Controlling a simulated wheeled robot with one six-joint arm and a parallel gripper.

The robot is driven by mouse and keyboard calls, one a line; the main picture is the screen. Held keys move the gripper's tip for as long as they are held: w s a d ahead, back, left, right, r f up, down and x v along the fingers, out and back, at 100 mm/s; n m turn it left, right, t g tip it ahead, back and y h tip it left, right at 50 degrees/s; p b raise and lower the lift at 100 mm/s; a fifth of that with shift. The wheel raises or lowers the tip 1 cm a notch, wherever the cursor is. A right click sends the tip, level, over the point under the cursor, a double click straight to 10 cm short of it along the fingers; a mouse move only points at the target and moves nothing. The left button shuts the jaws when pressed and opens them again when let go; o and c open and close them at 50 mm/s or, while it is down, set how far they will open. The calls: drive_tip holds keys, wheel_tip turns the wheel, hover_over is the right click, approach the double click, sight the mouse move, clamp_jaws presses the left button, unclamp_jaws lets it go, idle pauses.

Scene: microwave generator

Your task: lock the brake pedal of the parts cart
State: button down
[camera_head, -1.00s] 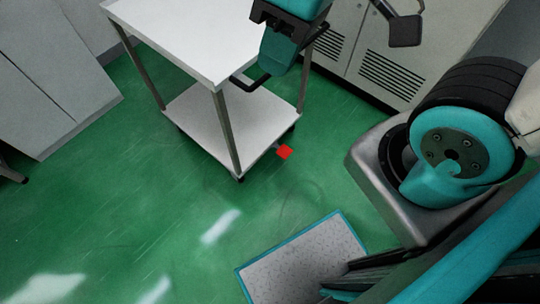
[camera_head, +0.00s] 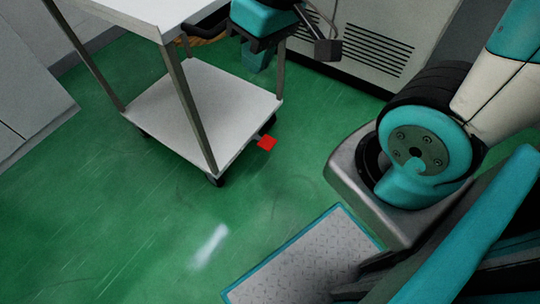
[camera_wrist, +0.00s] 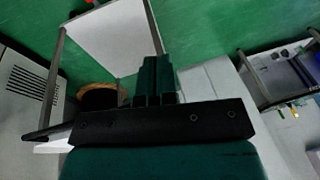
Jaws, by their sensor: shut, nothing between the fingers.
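The parts cart (camera_head: 196,122) has a white top, a white lower shelf and grey legs on dark casters. Its red brake pedal (camera_head: 266,142) sticks out low at the right side of the lower shelf. In the wrist view only a bit of red, likely the pedal, shows at the top edge. My gripper (camera_head: 257,66) is near the cart's right back leg, above and behind the pedal in the picture, and apart from it. In the wrist view its teal fingers (camera_wrist: 155,78) are together and empty, with the lower shelf (camera_wrist: 112,38) beyond them.
A grey vented cabinet (camera_head: 372,52) stands behind the cart. A brown-orange rounded thing (camera_wrist: 97,97) shows near the cart in the wrist view. A table with items (camera_wrist: 285,78) stands at its right. Green floor (camera_head: 110,225) is clear in front of the cart.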

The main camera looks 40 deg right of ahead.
drive_tip(key=w+d+f+m+h+b, duration=0.1)
drive_tip(key=w+d+f+b, duration=0.1)
drive_tip(key=f+b, duration=0.45)
drive_tip(key=w+d+f+b, duration=0.1)
drive_tip(key=d+f+b, duration=0.15)
drive_tip(key=f, duration=0.65)
drive_tip(key=n+g+h+b, duration=0.2)
drive_tip(key=n+b, duration=0.7)
drive_tip(key=n, duration=1.1)
hover_over(270, 144)
wheel_tip(270, 144, down, 32)
drive_tip(key=shift+f, duration=0.1)
wheel_tip(270, 144, down, 14)
drive_tip(key=b, duration=0.8)
drive_tip(key=shift+p, duration=0.3)
